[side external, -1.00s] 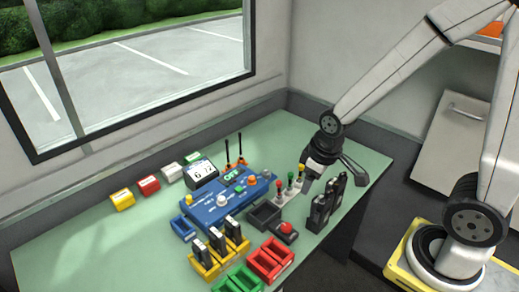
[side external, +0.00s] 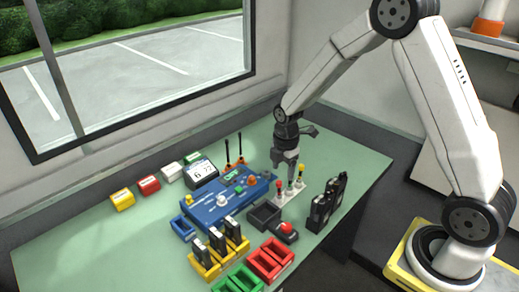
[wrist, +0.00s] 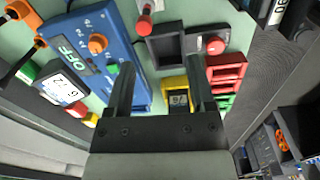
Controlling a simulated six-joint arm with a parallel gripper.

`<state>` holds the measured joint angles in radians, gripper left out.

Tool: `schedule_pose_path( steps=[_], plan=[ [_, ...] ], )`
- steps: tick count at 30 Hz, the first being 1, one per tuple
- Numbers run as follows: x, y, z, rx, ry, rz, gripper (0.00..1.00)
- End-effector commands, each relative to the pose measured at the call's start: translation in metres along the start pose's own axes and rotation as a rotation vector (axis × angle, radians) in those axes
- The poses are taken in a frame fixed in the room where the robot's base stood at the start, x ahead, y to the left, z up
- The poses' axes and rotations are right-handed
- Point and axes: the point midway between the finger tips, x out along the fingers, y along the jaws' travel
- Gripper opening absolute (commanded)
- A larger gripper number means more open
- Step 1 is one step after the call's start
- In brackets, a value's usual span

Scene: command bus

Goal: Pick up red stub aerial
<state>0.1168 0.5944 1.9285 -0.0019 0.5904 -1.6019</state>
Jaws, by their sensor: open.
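In the wrist view a red aerial (wrist: 143,23) shows near the top edge, ahead of the fingers. Whether a finger touches any aerial cannot be told.
A dark open tray (side external: 264,216) and a red-button box (side external: 286,231) lie just in front. Black radios (side external: 326,203) stand to the right. The blue console (side external: 220,208) is at left, with red bins (side external: 270,261) and a yellow rack (side external: 218,262) nearer.

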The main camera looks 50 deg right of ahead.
Motion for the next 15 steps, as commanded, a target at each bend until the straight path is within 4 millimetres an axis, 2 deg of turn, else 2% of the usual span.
schedule_pose_path(
  steps=[6, 15],
  plan=[
    [0.016, 0.014, 0.008, -0.186, 0.003, -0.026, 0.7],
    [0.02, 0.017, 0.009, -0.244, 0.005, -0.033, 0.7]
  ],
)
